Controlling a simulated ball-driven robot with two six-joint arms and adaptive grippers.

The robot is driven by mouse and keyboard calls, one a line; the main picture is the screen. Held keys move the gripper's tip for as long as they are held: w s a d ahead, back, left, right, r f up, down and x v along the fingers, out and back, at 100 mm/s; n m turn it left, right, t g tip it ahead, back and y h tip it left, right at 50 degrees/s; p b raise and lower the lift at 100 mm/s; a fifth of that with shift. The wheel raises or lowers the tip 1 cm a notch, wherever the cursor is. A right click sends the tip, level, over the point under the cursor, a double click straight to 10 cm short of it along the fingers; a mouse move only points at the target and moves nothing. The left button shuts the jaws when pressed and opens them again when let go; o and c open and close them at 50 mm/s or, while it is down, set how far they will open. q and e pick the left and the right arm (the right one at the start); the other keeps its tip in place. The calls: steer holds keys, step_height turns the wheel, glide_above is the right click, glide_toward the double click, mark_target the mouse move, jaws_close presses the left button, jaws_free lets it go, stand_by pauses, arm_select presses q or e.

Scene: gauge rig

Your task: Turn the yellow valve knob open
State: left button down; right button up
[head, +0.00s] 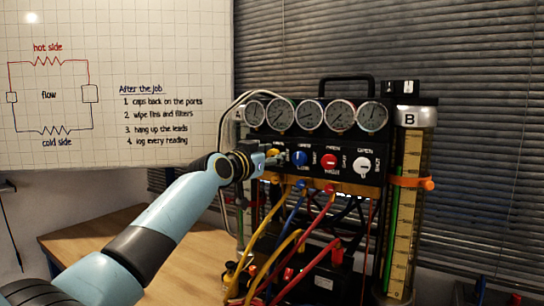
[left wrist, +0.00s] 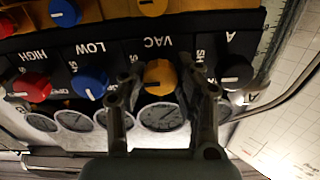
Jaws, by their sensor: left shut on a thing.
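The yellow valve knob (head: 272,153) sits at the left part of the black gauge panel, partly hidden by my left gripper (head: 264,159) in the head view. In the left wrist view, which is upside down, the yellow knob (left wrist: 159,77) lies between the two fingers of my left gripper (left wrist: 164,88), under the VAC label. The gripper is shut on it, one finger on each side. Its exact turn angle is hard to read. My right gripper is not in view.
Blue (head: 299,158), red (head: 330,161) and white (head: 362,165) knobs sit in a row to the right. Several gauges (head: 311,114) line the top. Yellow, blue and red hoses (head: 262,235) hang below. A graduated cylinder (head: 405,210) stands at the right.

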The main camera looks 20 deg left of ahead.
arm_select(q)
steer(key=n+p, duration=0.1)
steer(key=n, duration=0.3)
steer(key=n+p, duration=0.2)
steer(key=n, duration=0.2)
steer(key=shift+n, duration=0.4)
steer(key=n+p, duration=0.1)
steer(key=n, duration=0.3)
steer(key=shift+a+n+p, duration=0.1)
steer(key=shift+n+p, duration=0.2)
steer(key=shift+f+n+p, duration=0.15)
steer(key=shift+n+p, duration=0.55)
steer(key=shift+n, duration=1.3)
steer(key=c, duration=0.9)
jaws_free()
steer(key=shift+c, duration=0.2)
steer(key=shift+s, duration=0.1)
